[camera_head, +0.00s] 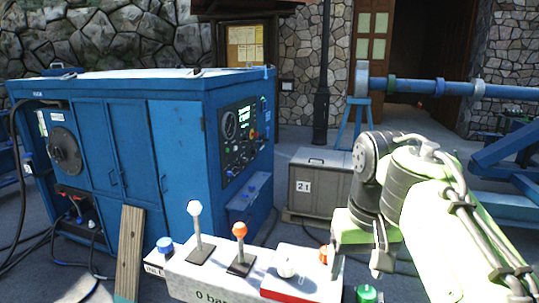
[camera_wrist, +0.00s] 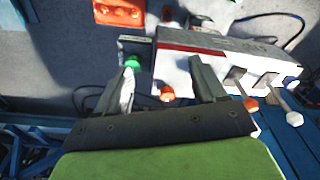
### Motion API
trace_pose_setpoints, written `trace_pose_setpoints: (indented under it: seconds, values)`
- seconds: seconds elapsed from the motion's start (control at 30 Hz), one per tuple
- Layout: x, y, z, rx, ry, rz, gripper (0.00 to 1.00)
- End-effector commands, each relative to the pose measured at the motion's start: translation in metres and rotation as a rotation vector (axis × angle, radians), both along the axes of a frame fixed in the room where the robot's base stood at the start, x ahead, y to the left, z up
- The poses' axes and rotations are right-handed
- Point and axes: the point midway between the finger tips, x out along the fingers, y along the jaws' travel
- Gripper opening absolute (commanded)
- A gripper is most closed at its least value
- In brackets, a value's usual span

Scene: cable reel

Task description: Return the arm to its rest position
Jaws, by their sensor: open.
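My gripper (camera_head: 357,258) is at the lower right in the head view, pointing down over the right end of a white control box (camera_head: 225,275). In the wrist view my gripper (camera_wrist: 165,78) has its two fingers apart with nothing held between them. An orange-red knob (camera_wrist: 167,93) and a green button (camera_wrist: 132,62) show near and between the fingers. I cannot tell whether a finger touches either. My green arm reaches in from the lower right and is bent at its top joint.
The box carries a white-ball lever (camera_head: 194,208) and an orange-ball lever (camera_head: 239,230). A blue machine cabinet (camera_head: 130,140) stands at left, a grey crate (camera_head: 318,185) behind. A blue pipe (camera_head: 430,87) on stands is at right. A wooden plank (camera_head: 129,250) leans at the cabinet.

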Motion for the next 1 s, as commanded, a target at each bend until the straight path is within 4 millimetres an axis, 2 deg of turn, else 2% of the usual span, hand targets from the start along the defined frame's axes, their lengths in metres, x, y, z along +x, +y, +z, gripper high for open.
trace_pose_setpoints:
  seconds: [0.17,0.27,0.4,0.5,0.63,1.0]
  values:
    - [-0.044,0.002,-0.03,0.002,-0.087,-0.002,0.7]
    - [-0.079,0.001,-0.06,0.002,-0.157,-0.007,0.7]
    - [-0.134,-0.002,-0.123,0.002,-0.272,-0.012,0.7]
    - [-0.16,-0.005,-0.159,0.001,-0.331,-0.016,0.7]
    - [-0.172,-0.006,-0.178,0.0,-0.365,-0.016,0.7]
    - [-0.174,-0.007,-0.179,-0.001,-0.366,-0.016,0.7]
